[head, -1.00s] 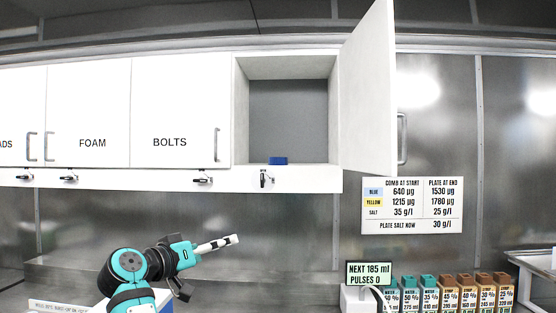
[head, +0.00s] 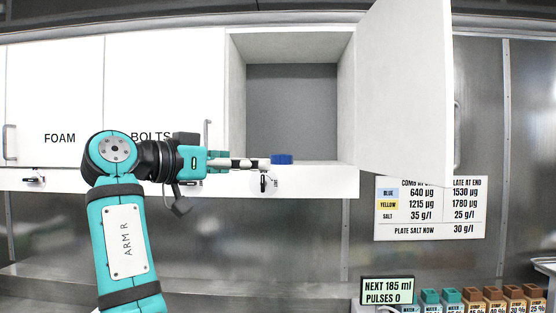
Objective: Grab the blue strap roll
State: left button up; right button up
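The blue strap roll (head: 283,158) sits at the front edge of the open cabinet's floor. My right gripper (head: 264,162), on the arm marked ARM R, reaches in from the left at about the roll's height. Its striped fingertips are right beside the roll's left side in the picture. I cannot tell whether they touch it or whether the fingers are apart, as they are seen edge-on. My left gripper is not in view.
The open cabinet (head: 292,103) is otherwise empty in what shows. Its door (head: 405,85) stands open on the right. Closed cabinets marked FOAM (head: 60,100) and BOLTS (head: 160,90) are on the left. A display (head: 387,291) and several bottles stand below right.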

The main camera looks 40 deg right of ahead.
aim_at(276, 159)
jog(key=i+l, duration=0.9)
jog(key=i, duration=0.2)
